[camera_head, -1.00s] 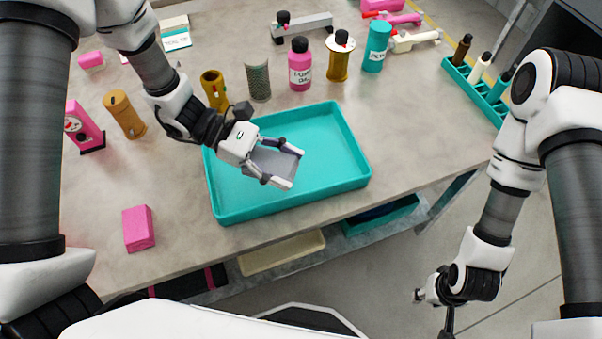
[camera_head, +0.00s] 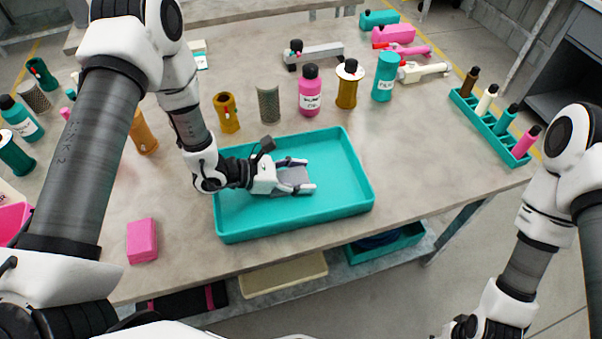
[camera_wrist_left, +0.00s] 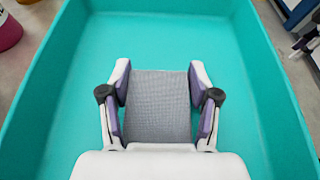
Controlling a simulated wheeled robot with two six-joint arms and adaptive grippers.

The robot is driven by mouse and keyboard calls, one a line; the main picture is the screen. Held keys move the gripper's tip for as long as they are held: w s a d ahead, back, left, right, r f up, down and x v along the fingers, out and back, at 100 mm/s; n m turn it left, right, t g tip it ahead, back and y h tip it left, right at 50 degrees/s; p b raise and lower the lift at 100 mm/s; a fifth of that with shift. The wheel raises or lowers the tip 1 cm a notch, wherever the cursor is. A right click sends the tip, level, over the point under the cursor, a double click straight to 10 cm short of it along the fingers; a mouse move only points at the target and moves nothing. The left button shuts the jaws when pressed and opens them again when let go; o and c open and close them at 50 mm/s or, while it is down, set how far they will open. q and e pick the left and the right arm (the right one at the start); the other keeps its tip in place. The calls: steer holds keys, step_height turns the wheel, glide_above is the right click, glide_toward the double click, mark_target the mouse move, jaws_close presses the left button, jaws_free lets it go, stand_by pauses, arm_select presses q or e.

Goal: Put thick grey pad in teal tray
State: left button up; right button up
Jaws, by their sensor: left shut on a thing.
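The teal tray (camera_head: 343,168) lies on the bench in front of me, and its floor and walls fill most of the left wrist view (camera_wrist_left: 160,30). My left gripper (camera_head: 306,180) is over the inside of the tray, left of its middle. It is shut on the thick grey pad (camera_head: 291,177), with one finger along each side. In the left wrist view the grey pad (camera_wrist_left: 158,105) shows flat between the two fingers. I cannot tell whether the pad touches the tray floor. My right gripper (camera_head: 462,331) is low at the bottom edge, partly cut off, away from the bench.
A pink block (camera_head: 142,240) lies left of the tray. A pink bottle (camera_head: 310,92), a gold spool (camera_head: 348,85) and a teal canister (camera_head: 385,78) stand behind it. A teal rack (camera_head: 497,130) is at the right edge. Bare bench lies right of the tray.

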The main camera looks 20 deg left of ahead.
arm_select(q)
steer(key=shift+f, duration=0.15)
steer(key=o, duration=1)
steer(key=shift+c, duration=0.2)
steer(key=shift+r, duration=0.35)
steer(key=v, duration=1.1)
steer(key=shift+s+a, duration=0.25)
steer(key=shift+a, duration=0.1)
